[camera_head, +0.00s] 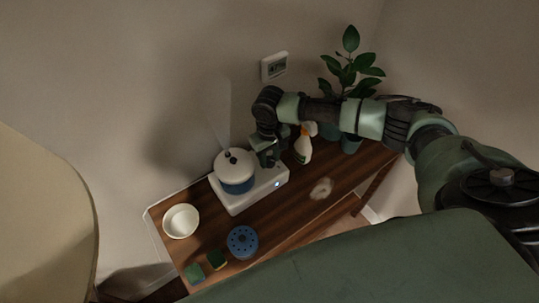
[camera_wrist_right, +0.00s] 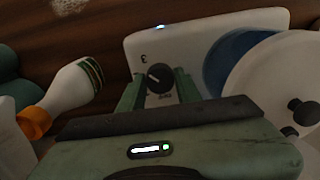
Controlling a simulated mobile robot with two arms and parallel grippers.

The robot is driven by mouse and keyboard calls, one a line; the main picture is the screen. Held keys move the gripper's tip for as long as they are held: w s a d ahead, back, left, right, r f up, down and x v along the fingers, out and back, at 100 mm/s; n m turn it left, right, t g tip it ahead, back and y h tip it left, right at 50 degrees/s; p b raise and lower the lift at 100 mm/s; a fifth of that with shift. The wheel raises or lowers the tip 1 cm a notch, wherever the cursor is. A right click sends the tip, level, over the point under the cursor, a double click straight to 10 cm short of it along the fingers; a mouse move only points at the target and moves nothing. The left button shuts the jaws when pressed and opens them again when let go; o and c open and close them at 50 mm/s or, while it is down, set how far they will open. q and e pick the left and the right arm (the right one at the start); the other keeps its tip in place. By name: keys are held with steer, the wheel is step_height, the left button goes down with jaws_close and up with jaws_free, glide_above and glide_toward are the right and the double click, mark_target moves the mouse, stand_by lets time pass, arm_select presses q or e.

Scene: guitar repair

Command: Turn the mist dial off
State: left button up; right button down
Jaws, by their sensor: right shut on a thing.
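The humidifier has a white base (camera_head: 238,203) with a blue tank and a round white lid (camera_head: 231,163). It stands on the wooden table, and a small light (camera_head: 277,184) glows on its base. In the right wrist view the black mist dial (camera_wrist_right: 159,77) is on the white base (camera_wrist_right: 185,35), beside small printed marks. My right gripper (camera_head: 268,158) is over the right part of the base. Its two green fingers are shut on the dial, one on each side. In the head view the gripper hides the dial. My left gripper is not in view.
A spray bottle (camera_head: 303,148) with an orange top and a potted plant (camera_head: 351,72) stand close right of my gripper. A white bowl (camera_head: 181,221), a blue round holed object (camera_head: 242,241) and sponges (camera_head: 217,259) are at the left. A wall device (camera_head: 274,66) hangs behind.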

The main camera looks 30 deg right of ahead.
steer(key=n+p, duration=0.1)
steer(key=n, duration=0.1)
steer(key=shift+r+n, duration=0.1)
steer(key=shift+n, duration=0.3)
steer(key=n+p, duration=0.1)
steer(key=n, duration=0.2)
steer(key=shift+n, duration=0.3)
steer(key=n, duration=0.2)
steer(key=shift+n+p, duration=0.35)
steer(key=shift+n, duration=0.05)
steer(key=n, duration=0.3)
steer(key=shift+n, duration=0.3)
steer(key=n, duration=0.3)
steer(key=shift+w+n, duration=0.1)
steer(key=shift+n, duration=0.2)
steer(key=n, duration=0.3)
steer(key=shift+n, duration=0.3)
steer(key=n, duration=0.3)
steer(key=shift+n+b, duration=0.6)
steer(key=shift+n, duration=1.5)
